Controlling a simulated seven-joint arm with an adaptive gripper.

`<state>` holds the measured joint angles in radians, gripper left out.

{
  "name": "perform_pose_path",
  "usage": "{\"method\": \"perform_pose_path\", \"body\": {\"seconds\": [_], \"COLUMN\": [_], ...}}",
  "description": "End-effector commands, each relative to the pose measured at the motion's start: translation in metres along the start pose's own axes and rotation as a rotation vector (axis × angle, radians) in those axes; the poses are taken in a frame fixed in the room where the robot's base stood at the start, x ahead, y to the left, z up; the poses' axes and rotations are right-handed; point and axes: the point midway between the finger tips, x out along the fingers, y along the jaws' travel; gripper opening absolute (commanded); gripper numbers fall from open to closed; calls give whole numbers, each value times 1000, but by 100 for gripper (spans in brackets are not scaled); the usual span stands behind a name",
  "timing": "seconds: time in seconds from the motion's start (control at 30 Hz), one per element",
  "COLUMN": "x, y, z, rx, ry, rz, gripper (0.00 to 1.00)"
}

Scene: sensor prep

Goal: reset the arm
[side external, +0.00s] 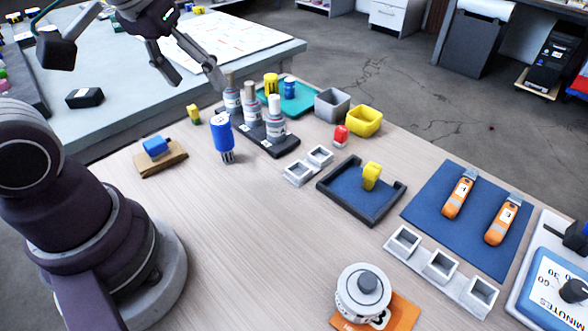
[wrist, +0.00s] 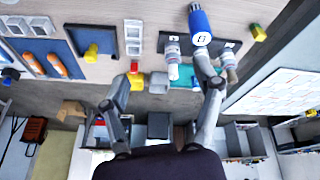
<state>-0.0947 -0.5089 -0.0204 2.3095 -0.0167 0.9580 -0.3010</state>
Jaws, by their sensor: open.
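My gripper (side external: 198,80) is high at the upper left, above the back edge of the wooden table (side external: 235,215). Its two fingers are spread wide with nothing between them. In the wrist view my gripper (wrist: 162,65) also shows open, fingers apart over the table. A blue cylindrical device (side external: 222,137) stands upright on the table, apart from the gripper; it also shows in the wrist view (wrist: 199,22). A blue block (side external: 156,146) rests on a brown pad at the left. A yellow piece (side external: 371,175) sits in the dark blue-floored tray (side external: 335,196).
A black rack (side external: 283,150) holds white-labelled bottles near the gripper. Grey (side external: 331,104) and yellow (side external: 364,121) bins stand at the back. Orange tools lie on a blue mat (side external: 430,205). A white jar (side external: 362,295) stands in front. The table's middle-left is clear.

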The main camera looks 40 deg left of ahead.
Motion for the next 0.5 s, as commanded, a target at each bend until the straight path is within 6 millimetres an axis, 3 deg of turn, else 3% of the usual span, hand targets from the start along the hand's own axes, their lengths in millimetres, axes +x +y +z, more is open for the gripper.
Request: {"method": "perform_pose_path", "body": {"seconds": [0.1,0.2,0.5], "x": [-4,-4,-4], "y": [6,8,8], "z": [19,25,26], "rx": [271,370,382], "ry": [74,100,101], "rz": [54,69,69], "gripper": [66,66,66]}}
